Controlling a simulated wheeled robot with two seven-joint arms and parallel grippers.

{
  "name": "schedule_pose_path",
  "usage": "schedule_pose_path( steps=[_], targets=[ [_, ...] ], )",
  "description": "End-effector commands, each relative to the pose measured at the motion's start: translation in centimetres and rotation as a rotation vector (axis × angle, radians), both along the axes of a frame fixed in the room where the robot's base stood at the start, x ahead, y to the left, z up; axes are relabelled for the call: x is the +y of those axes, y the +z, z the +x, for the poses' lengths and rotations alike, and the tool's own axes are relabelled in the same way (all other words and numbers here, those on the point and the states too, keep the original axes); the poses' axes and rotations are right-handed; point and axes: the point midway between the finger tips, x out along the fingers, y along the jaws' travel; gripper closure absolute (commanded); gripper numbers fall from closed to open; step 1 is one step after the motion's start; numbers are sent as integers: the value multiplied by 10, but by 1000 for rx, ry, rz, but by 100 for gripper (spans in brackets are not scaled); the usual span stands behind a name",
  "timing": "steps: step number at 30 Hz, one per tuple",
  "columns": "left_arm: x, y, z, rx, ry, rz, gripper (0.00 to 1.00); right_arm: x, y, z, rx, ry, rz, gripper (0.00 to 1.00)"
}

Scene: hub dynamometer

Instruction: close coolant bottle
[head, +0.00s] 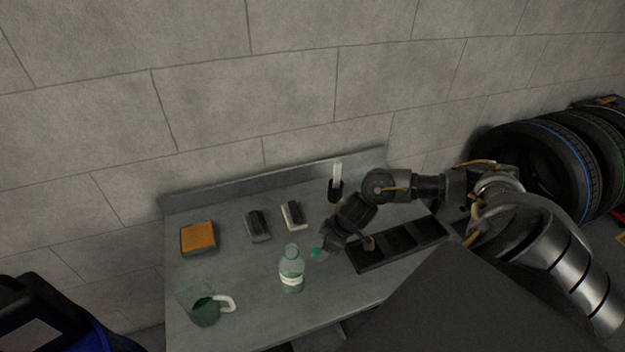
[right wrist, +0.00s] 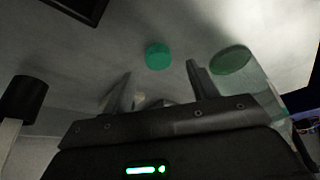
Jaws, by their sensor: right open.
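The clear greenish coolant bottle (head: 291,270) stands upright on the grey table in the head view, its neck showing no cap on it. A green cap (head: 316,254) is just right of the bottle, by the tips of my right gripper (head: 326,249). In the right wrist view, the gripper (right wrist: 159,75) is open and the cap (right wrist: 158,56) shows between and just beyond its fingertips, with a gap on each side. A see-through body with a green oval (right wrist: 231,60) stands right of the fingers, apparently the bottle. My left gripper is out of view.
A jug (head: 203,309) with green liquid and a white handle stands front left. An orange sponge (head: 198,238), two dark-and-pale blocks (head: 257,226) and a black holder (head: 335,189) with white sticks stand behind. A black compartment tray (head: 400,245) lies right.

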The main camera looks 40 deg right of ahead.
Motion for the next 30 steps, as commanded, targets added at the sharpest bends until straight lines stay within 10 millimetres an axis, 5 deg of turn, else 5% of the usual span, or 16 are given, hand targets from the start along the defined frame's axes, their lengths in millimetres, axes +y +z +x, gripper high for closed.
schedule_pose_path(
  steps=[7,19,30],
  targets=[
    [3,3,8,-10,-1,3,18,7,-26,10,1,0,2,41],
    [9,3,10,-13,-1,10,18,7,-29,11,1,1,2,42],
    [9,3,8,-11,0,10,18,7,-29,10,1,1,2,88]
  ],
)
